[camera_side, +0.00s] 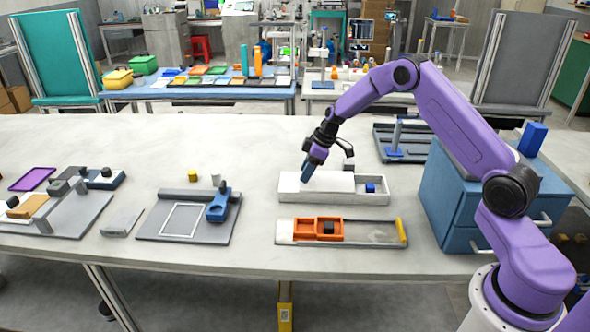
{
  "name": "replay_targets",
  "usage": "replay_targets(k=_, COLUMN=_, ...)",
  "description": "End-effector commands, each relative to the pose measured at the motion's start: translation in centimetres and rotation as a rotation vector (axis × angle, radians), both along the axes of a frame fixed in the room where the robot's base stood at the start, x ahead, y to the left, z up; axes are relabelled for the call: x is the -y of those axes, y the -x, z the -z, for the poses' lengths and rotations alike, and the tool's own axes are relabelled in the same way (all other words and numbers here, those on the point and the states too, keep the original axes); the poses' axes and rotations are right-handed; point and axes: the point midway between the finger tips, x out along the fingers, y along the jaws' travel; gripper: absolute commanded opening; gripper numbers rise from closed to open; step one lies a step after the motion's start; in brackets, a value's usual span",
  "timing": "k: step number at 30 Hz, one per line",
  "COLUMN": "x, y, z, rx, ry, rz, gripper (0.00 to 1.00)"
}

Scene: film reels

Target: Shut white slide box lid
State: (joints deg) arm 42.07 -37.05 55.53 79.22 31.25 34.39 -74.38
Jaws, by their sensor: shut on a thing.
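The white slide box (386,199) lies on the table in front of my arm. Its white lid (332,182) covers the left and middle part of the box. The right end of the box is open, and a blue cube (370,188) shows inside it. My gripper (306,176) points down at the left part of the lid and is shut on it. The exact part of the lid between the fingers is hidden by the fingers.
An orange tray on a grey rail board (375,232) lies just in front of the box. A grey board with a blue clamp (219,205) stands to the left. A blue drawer cabinet (455,210) stands to the right. A grey fixture (395,152) lies behind.

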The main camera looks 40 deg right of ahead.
Motion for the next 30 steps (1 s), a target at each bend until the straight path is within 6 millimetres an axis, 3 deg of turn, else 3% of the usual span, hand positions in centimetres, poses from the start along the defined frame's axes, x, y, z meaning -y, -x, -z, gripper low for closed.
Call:
replay_targets(k=6, x=3.6, y=3.6, z=0.0, rx=-0.002, ry=-0.001, rz=0.006, gripper=0.0)
replay_targets(k=13, x=6.5, y=6.6, z=0.0, rx=-0.002, ry=-0.002, rz=0.003, gripper=0.0)
replay_targets(k=29, x=7.9, y=7.9, z=0.0, rx=-0.004, ry=-0.001, rz=0.001, gripper=0.0)
replay_targets(k=30, x=7.9, y=7.9, z=0.0, rx=-0.005, ry=0.0, rz=0.001, gripper=0.46)
